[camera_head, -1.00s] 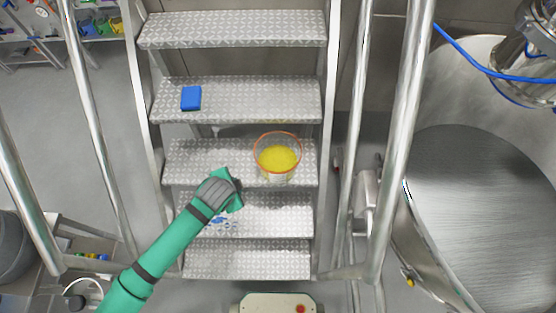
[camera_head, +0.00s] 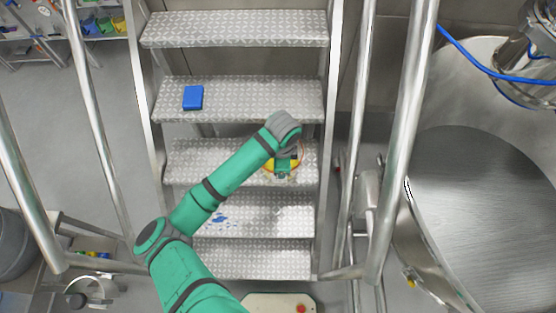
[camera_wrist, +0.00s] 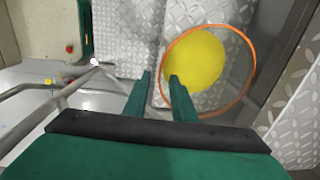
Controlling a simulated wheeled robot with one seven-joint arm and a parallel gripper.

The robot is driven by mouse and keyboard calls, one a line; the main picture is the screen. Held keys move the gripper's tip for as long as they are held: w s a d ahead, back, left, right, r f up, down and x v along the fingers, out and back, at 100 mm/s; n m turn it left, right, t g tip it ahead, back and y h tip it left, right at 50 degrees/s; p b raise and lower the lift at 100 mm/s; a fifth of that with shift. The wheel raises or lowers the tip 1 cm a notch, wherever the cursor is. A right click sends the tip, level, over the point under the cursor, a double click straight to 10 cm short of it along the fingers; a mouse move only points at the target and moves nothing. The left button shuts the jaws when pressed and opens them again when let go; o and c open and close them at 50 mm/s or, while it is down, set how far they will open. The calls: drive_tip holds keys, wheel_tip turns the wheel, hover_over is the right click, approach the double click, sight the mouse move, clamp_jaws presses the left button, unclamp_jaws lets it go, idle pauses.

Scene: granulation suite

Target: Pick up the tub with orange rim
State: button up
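The tub with orange rim (camera_head: 268,163) is clear-walled with yellow contents. It stands on a middle step of the metal stairs, largely covered by my arm in the head view. The wrist view shows its round rim (camera_wrist: 254,62) and the yellow inside. My gripper (camera_wrist: 159,75) is open at the tub's near left side in that view. One finger overlaps the rim and the other is outside it, with a gap between them. I cannot tell whether either finger touches the wall. In the head view my gripper (camera_head: 285,165) is over the tub.
A blue block (camera_head: 193,97) lies on the step above. Blue marks (camera_head: 219,219) show on the step below. Metal handrails (camera_head: 408,130) flank the stairs, and a large steel vessel (camera_head: 470,215) stands at the right.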

wheel_tip(320, 180, down, 4)
hover_over(280, 181)
drive_tip(key=shift+s+f, duration=0.1)
drive_tip(key=shift+f, duration=2.65)
clamp_jaws()
